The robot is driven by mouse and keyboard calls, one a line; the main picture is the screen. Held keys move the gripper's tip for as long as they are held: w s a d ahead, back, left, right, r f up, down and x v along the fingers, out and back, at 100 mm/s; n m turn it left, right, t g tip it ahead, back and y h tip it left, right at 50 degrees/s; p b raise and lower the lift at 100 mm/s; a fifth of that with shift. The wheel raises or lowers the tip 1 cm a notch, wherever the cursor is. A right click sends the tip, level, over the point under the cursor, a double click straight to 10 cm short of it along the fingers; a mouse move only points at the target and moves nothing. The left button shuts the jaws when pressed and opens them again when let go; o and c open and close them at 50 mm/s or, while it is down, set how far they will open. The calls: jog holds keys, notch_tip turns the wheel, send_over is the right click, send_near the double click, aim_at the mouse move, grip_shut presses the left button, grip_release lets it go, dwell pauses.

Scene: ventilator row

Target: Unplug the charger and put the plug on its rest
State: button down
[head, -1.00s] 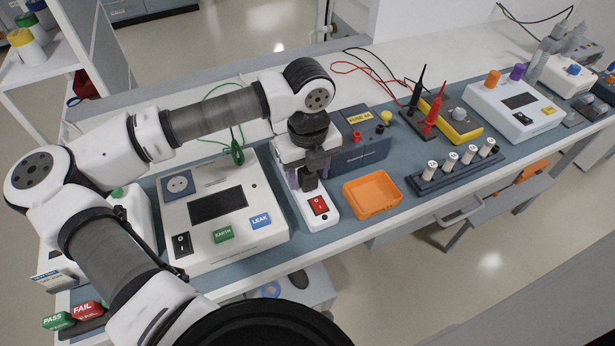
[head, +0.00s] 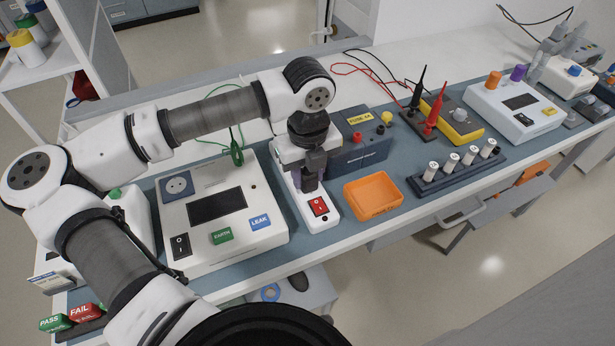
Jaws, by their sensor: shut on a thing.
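A white power strip (head: 322,222) with a red rocker switch (head: 318,206) lies on the blue-grey bench mat, between the white tester and the orange tray. My gripper (head: 309,184) points down over the strip, behind the switch. It is shut on a dark plug, mostly hidden by the fingers and wrist. I cannot tell whether the plug is still seated in the strip. A small purple-grey part shows at the gripper's left side. The plug's rest cannot be made out with certainty.
The white tester (head: 225,244) is close on the left and the orange tray (head: 372,210) close on the right. A dark blue-grey box (head: 362,156) stands just behind. A dark rack of white cylinders (head: 458,176) and a yellow meter (head: 458,122) stand farther right.

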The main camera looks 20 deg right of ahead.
jog(key=shift+r, duration=0.2)
jog(key=shift+r+p, duration=1)
jog(key=shift+r, duration=1.35)
jog(key=shift+a, duration=0.15)
dwell(0.5)
